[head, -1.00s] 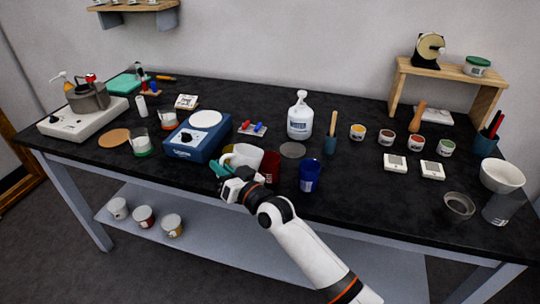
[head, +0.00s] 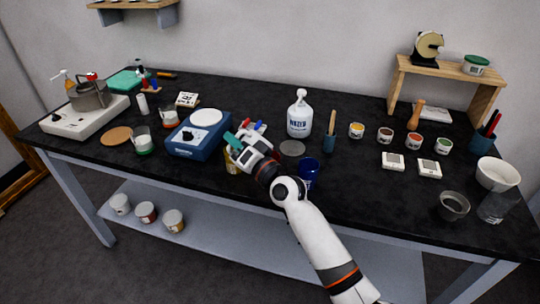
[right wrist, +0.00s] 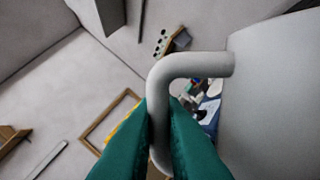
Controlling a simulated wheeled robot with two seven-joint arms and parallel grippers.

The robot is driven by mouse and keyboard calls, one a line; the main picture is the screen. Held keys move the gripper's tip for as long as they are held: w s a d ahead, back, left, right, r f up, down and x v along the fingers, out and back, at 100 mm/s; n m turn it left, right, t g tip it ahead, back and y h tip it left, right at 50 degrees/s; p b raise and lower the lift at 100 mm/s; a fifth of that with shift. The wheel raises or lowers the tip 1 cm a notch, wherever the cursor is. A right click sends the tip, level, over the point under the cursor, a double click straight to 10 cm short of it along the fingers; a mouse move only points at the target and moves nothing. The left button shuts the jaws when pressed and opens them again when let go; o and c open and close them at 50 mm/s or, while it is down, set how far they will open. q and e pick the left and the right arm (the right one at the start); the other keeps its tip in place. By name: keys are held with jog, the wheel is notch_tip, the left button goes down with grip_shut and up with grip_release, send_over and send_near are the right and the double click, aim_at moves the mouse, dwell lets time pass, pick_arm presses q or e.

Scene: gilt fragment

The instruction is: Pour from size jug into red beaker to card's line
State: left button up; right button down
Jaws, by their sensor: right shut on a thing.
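My right gripper (head: 234,141) has its teal fingers over the table's front middle, beside the blue-and-white device. In the right wrist view the fingers (right wrist: 165,120) are shut on the pale handle (right wrist: 192,66) of the white jug. The jug's body (right wrist: 275,90) fills the right side of that view. In the head view the jug is largely hidden by my gripper, and I cannot tell its tilt or contents. The red beaker is hidden behind my gripper and arm. My left gripper is out of view.
A blue beaker (head: 308,172) stands close to my right forearm. The blue device with a white round top (head: 200,133) is left of the gripper. A white bottle (head: 299,118) stands behind. A yellowish object (head: 232,166) shows below the gripper. Small pots and white boxes are right.

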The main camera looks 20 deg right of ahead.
jog(key=shift+w+d+r+m+p, duration=0.1)
jog(key=shift+d+r+m+p, duration=0.1)
jog(key=shift+r+m+p, duration=0.25)
jog(key=shift+w+d+m+t, duration=0.15)
jog(key=shift+d+m+t, duration=0.25)
jog(key=shift+m, duration=0.65)
dwell(0.3)
jog(key=shift+a+h, duration=0.2)
jog(key=shift+h, duration=0.2)
jog(key=shift+a, duration=0.2)
jog(key=shift+a, duration=0.1)
jog(key=shift+d+r+m+p, duration=0.45)
jog(key=shift+r+m+p, duration=0.1)
jog(key=shift+m, duration=0.45)
dwell(1.2)
